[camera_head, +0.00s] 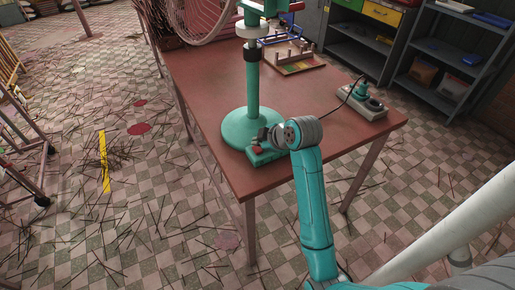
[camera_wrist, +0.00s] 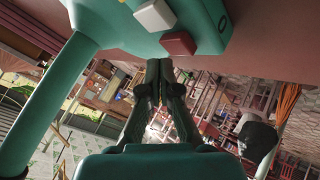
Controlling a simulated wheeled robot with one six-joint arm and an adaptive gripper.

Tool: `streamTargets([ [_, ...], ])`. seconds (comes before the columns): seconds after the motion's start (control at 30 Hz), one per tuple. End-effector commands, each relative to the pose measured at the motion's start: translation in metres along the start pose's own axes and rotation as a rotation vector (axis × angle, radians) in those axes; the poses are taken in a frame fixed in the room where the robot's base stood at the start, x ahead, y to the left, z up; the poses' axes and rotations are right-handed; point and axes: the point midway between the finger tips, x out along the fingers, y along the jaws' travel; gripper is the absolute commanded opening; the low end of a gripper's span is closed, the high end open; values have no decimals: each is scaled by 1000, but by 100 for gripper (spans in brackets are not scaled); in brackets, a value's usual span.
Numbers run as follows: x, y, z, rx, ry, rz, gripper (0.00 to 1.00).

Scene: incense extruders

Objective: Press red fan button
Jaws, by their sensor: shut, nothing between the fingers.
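The teal fan stands on the table; its round base (camera_head: 238,122) and post (camera_head: 252,85) show in the head view. A teal switch box (camera_head: 264,158) at the front of the base carries the red button (camera_head: 257,149). In the wrist view the red button (camera_wrist: 178,44) sits beside a white button (camera_wrist: 155,15) on the box. My gripper (camera_head: 262,137) is at the switch box. In the wrist view its fingers (camera_wrist: 159,64) are shut and empty, with their tips close to the red button. I cannot tell whether they touch it.
The red-brown table (camera_head: 205,78) has a power strip (camera_head: 360,104) with a cord at right and a wooden rack (camera_head: 292,62) at the back. The fan's wire cage (camera_head: 203,18) rises at the back left. Shelves (camera_head: 445,60) stand behind. Sticks litter the checkered floor.

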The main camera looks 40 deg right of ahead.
Motion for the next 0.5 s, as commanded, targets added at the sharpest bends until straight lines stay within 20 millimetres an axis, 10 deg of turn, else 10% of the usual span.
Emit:
streamTargets([
  [0.5, -10, 8, -8, 0, 1, 2, 0],
])
